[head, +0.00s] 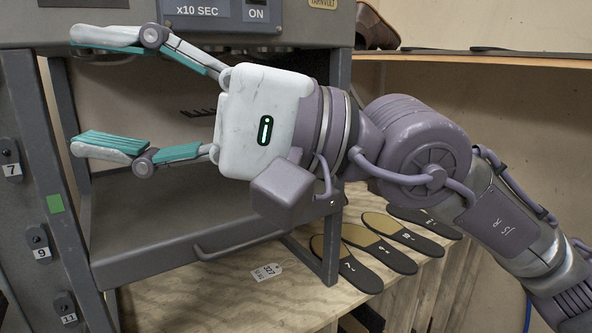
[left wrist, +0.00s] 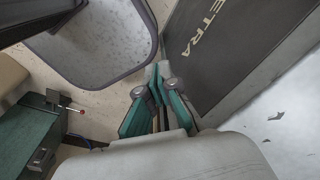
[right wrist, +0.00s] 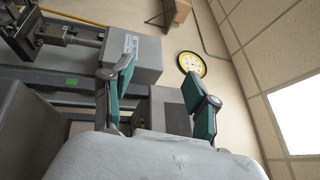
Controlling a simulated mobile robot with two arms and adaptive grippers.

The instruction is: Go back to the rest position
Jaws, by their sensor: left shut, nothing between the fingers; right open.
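My right gripper (head: 105,95) reaches in from the right in the head view, with its two teal-padded fingers spread wide and nothing between them. It is in front of the grey machine frame (head: 345,110), beside its left post. In the right wrist view the right gripper (right wrist: 157,88) also shows open and empty, with a grey machine and a yellow-rimmed clock beyond. My left gripper (left wrist: 160,75) shows only in the left wrist view. Its fingers are together with nothing between them, above the floor.
A drawer front with a handle (head: 240,240) is under my right gripper. Several insoles (head: 385,240) and a paper tag (head: 266,272) lie on the wooden bench. A brown shoe (head: 375,28) is on the upper shelf. A grey-rimmed bin (left wrist: 95,40) and dark mat (left wrist: 225,50) are near my left gripper.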

